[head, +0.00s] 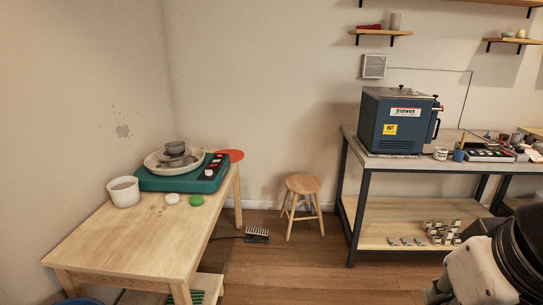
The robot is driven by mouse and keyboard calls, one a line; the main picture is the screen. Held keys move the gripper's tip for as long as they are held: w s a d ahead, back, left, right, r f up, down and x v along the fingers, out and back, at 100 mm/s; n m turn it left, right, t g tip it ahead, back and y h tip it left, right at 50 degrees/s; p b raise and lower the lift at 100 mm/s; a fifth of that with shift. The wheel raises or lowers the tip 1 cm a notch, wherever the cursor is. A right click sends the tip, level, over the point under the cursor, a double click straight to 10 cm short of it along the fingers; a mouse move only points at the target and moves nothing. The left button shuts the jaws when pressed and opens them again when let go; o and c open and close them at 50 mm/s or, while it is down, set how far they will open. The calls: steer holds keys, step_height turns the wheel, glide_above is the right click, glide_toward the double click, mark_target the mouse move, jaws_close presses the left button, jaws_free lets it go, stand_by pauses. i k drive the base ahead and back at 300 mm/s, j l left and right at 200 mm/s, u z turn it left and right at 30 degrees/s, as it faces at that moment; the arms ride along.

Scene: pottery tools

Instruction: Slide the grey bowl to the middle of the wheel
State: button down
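The grey bowl (175,147) sits upright on the pottery wheel, on the wooden table at the left. The grey wheel disc (178,160) shows under the bowl, inside a cream splash pan (153,164). The bowl looks small here, and I cannot tell exactly how far it is from the disc's middle. The wheel's teal body (180,184) has controls on its right side. Part of my arm shows at the lower right, far from the wheel. I cannot make out my gripper's fingers.
A white tub (123,192), a white lid (172,198) and a green lid (196,200) stand near the wheel on the wooden table (130,245). A stool (303,186) and foot pedal (257,235) are on the floor. A blue kiln (395,125) stands on the right bench.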

mark_target(176, 149)
steer(key=i, duration=1.85)
steer(key=i+l+u, duration=0.2)
steer(key=i+u, duration=0.25)
steer(key=i, duration=0.3)
steer(key=i+l+u, duration=0.4)
steer(key=i, duration=0.35)
steer(key=i+l+u, duration=0.45)
steer(key=i+l, duration=0.2)
steer(key=l, duration=0.1)
